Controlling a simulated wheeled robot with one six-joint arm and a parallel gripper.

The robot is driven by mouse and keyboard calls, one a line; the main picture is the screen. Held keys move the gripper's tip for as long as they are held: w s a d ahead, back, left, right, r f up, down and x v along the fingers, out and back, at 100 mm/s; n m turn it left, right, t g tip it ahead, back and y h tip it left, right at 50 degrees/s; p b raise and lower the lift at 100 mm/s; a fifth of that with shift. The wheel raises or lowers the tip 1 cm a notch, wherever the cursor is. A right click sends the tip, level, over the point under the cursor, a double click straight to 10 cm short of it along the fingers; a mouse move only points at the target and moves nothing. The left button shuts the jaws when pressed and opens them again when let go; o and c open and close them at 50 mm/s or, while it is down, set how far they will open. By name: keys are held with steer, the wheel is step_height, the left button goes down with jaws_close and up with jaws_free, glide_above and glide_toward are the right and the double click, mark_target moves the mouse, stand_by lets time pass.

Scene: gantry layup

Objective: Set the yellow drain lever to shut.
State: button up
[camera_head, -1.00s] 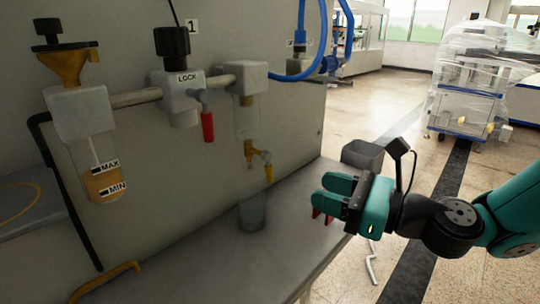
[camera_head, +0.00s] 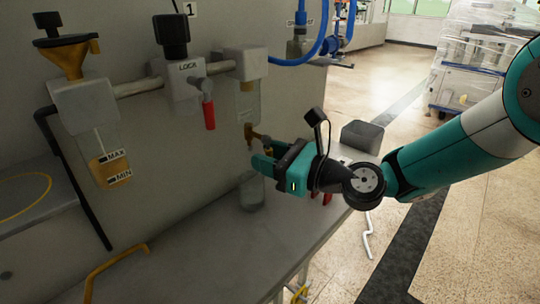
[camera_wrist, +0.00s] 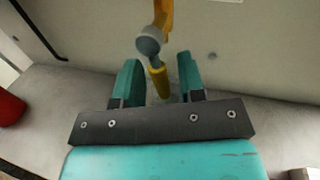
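The yellow drain lever (camera_wrist: 158,82) shows in the wrist view, hanging from a round grey pivot (camera_wrist: 148,42) on the brass drain tap (camera_wrist: 163,14). My gripper (camera_wrist: 161,72) is open, and the lever's tip appears between its two teal fingers without clear contact. In the head view my gripper (camera_head: 262,163) is beside the tap (camera_head: 252,134), under the clear bowl at the right end of the pipe. My gripper hides most of the lever there. A clear cup (camera_head: 252,191) stands on the bench below the tap, partly behind the fingers.
A valve marked LOCK with a red handle (camera_head: 209,114) hangs left of the tap. A lubricator bowl (camera_head: 108,165) with MAX and MIN marks is farther left. A dark grey box (camera_head: 361,136) and red-handled items (camera_head: 325,190) are on the bench to the right.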

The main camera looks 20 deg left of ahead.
jaws_close()
steer(key=shift+d, duration=0.15)
steer(key=shift+w+d+r+n+t+h+p, duration=0.15)
steer(key=shift+w+r+n+t+h, duration=0.35)
steer(key=shift+n, duration=1.8)
steer(key=shift+w+d+r+n+t+h+p, duration=0.2)
steer(key=shift+w+r+n+h, duration=0.5)
steer(key=shift+n, duration=1.6)
steer(key=shift+w+d+r+n+t+h, duration=0.1)
steer(key=shift+w+r+n+t+h, duration=0.45)
steer(key=shift+n, duration=1.75)
steer(key=shift+s+r, duration=0.25)
steer(key=shift+s, duration=0.05)
steer(key=shift+g, duration=0.25)
